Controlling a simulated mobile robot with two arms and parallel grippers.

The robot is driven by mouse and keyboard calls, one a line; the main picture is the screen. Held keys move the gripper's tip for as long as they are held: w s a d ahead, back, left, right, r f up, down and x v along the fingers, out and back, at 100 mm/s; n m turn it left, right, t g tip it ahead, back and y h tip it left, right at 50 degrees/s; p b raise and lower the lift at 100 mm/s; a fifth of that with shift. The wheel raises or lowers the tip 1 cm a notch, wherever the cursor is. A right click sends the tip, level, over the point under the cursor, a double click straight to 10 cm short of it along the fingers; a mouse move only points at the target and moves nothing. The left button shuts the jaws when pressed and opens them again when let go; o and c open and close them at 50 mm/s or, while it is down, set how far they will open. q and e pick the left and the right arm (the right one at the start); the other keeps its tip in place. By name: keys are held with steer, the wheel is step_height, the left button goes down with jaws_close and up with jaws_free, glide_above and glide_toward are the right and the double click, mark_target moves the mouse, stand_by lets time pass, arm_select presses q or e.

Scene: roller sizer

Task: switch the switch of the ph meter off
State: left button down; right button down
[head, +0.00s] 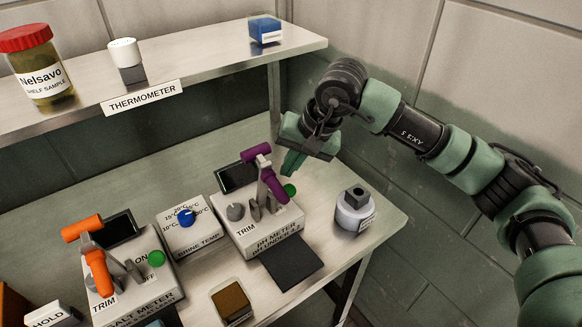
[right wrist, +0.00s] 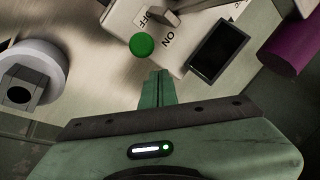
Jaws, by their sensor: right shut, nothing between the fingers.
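The pH meter (head: 285,222) is a white box on the bench with a dark screen (head: 238,176), a grey trim knob, a purple-topped upright part and a round green piece (head: 290,189) at its right. In the right wrist view the green piece (right wrist: 142,45) shows beside the ON and OFF labels; a grey lever-like part (right wrist: 167,18) lies by the labels, partly cut off by the frame edge. My right gripper (head: 291,163) is shut and empty, above the meter's far right side. Its fingertips (right wrist: 155,76) appear close to the meter's edge; contact cannot be told. My left gripper is not in view.
A white round container with a grey block on top (head: 354,208) stands right of the meter. A dark mat (head: 292,262) lies in front. The brine temperature box (head: 188,225) and salt meter (head: 135,285) stand left. A shelf (head: 205,62) overhangs the back.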

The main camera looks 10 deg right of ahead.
steer(key=b+v, duration=0.1)
steer(key=v, duration=0.6)
steer(key=shift+d+r, duration=0.2)
steer(key=shift+r, duration=0.15)
steer(key=shift+s, duration=0.15)
